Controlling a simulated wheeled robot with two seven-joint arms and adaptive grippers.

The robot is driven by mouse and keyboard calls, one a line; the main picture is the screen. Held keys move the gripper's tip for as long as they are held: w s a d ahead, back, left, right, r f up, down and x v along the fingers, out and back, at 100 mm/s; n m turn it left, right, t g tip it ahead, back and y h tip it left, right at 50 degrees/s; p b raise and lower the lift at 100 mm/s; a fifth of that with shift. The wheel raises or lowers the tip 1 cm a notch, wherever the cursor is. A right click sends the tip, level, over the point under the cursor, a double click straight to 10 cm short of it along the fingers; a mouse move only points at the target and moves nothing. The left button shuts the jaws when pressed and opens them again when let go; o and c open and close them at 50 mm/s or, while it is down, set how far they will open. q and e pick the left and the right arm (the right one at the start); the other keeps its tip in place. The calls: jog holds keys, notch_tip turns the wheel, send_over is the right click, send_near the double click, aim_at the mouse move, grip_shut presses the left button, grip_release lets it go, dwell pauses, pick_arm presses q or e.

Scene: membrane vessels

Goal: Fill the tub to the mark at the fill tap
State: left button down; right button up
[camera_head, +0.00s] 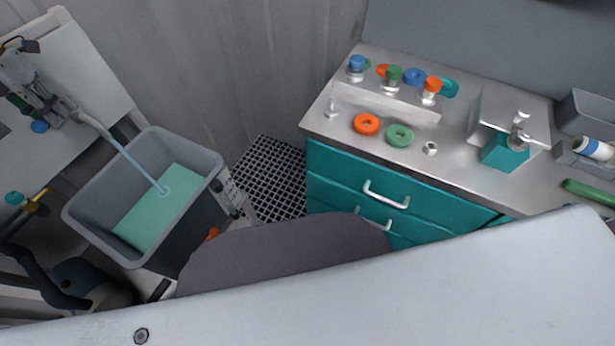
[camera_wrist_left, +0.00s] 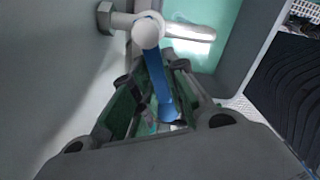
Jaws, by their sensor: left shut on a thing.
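The grey tub (camera_head: 211,168) stands at the left in the head view, below the metal spout (camera_head: 92,121) of the fill tap. A pale stream (camera_head: 138,166) runs from the spout into green-teal liquid (camera_head: 150,215) in the tub. I cannot make out a fill mark. My left gripper (camera_head: 48,110) is at the tap, at the upper left. In the left wrist view its green-padded fingers (camera_wrist_left: 160,108) are shut on the blue tap lever (camera_wrist_left: 158,82), below the round white tap end (camera_wrist_left: 148,33). My right gripper is not in view.
A black floor grate (camera_head: 268,178) lies between tub and counter. A pale panel (camera_head: 400,290) crosses the foreground.

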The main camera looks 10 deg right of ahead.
pick_arm(q)
jog(key=shift+w+a+r+m, duration=0.2)
jog(key=shift+w+a+m, duration=0.2)
jog(key=shift+a+m, duration=0.5)
jog(key=shift+d, duration=0.2)
jog(key=c, duration=1.6)
grip_release()
jog(key=shift+c, duration=0.2)
jog(key=shift+o, duration=1.1)
jog(key=shift+w+a+f, duration=0.1)
jog(key=shift+w+f, duration=0.05)
jog(key=shift+f, duration=0.05)
jog(key=shift+r, duration=0.15)
notch_tip(320, 180, up, 12)
jog(key=shift+p, duration=0.35)
